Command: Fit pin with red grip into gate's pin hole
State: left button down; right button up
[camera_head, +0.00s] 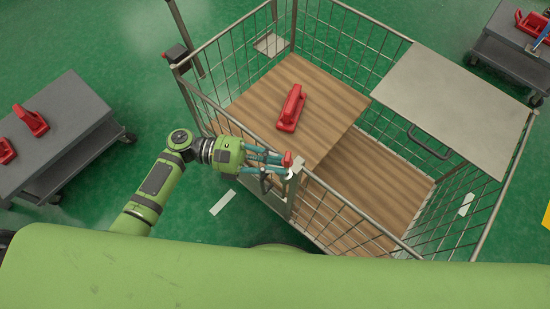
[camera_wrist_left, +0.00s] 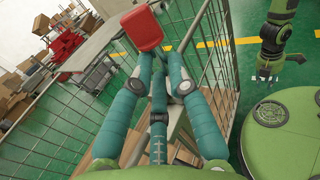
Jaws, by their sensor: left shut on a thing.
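The red grip (camera_head: 287,159) of the pin sits at the teal fingertips of my left gripper (camera_head: 277,160), which is shut on it. In the left wrist view the red grip (camera_wrist_left: 143,27) shows beyond the fingers (camera_wrist_left: 155,70). The pin's shaft is hidden. The gripper is over the near top corner of the mesh cage's gate (camera_head: 293,192), close to a metal post and bracket. The pin hole cannot be made out, nor whether the pin is in it. My right gripper (camera_wrist_left: 268,72) is small in the left wrist view, away from the cage; its opening is unclear.
A red-handled tool (camera_head: 291,108) lies on the wooden board (camera_head: 245,105) in the cage. A grey lid panel (camera_head: 455,90) covers the cage's right part. A grey cart (camera_head: 60,115) with red pieces stands left, another cart (camera_head: 500,45) at top right.

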pick_arm(q)
jog(key=shift+p, duration=0.65)
dwell(1.5)
jog(key=shift+f+b, duration=0.8)
jog(key=shift+f, duration=0.2)
jog(key=c, duration=1.1)
grip_release()
jog(key=shift+s+f, duration=0.1)
jog(key=a, duration=0.4)
jog(key=w+a, duration=0.1)
jog(key=a, duration=0.7)
jog(key=shift+w+r, duration=0.25)
